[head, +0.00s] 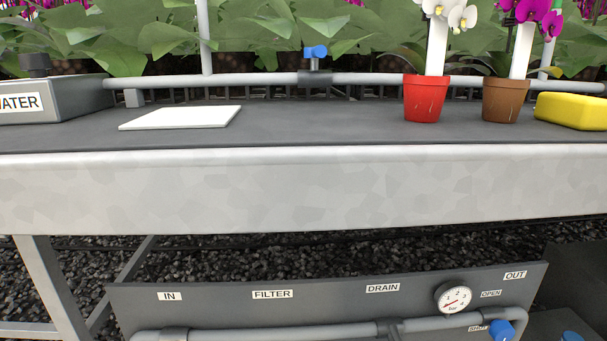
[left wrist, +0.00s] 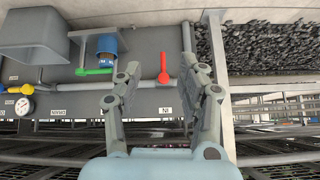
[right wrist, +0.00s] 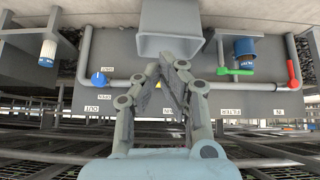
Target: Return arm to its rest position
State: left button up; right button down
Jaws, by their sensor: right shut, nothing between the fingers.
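Neither of my grippers shows in the head view. In the left wrist view, my left gripper (left wrist: 160,72) is open, its two fingers well apart with nothing held between them. A red valve handle (left wrist: 163,77) on the pipe panel shows beyond the gap between the fingers. In the right wrist view, my right gripper (right wrist: 170,68) is shut and empty, its fingertips together. It is in front of a grey box-shaped part (right wrist: 170,25) on the same panel. Both wrist views show the panel upside down.
The head view shows a bench (head: 300,185) with a white plate (head: 182,117), a red pot (head: 426,98), a brown pot (head: 505,99) and a yellow block (head: 572,110). A panel with a gauge (head: 453,298) and a blue valve (head: 501,330) is below the bench.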

pick_arm(q)
jog(key=s+a+f+g+p, duration=0.1)
jog(key=s+a+g+p, duration=0.1)
jog(key=s+p, duration=0.9)
jog(key=s+a+f+g+p, duration=0.2)
jog(key=s+g+p, duration=0.3)
jog(key=s+p, duration=0.7)
jog(key=shift+s+a+f+n+y+p, duration=0.2)
jog(key=shift+a+n+y+p, duration=0.15)
jog(key=shift+p, duration=0.2)
pick_arm(e)
jog(key=s+d+f+g, duration=0.1)
jog(key=s+d+g, duration=0.1)
jog(key=s, duration=0.9)
jog(key=s+d+f+g, duration=0.2)
jog(key=s+g, duration=0.3)
jog(key=s, duration=0.7)
jog(key=shift+s+d+f+m+h, duration=0.2)
jog(key=shift+s+d+m+h, duration=0.1)
jog(key=shift+d+h, duration=0.1)
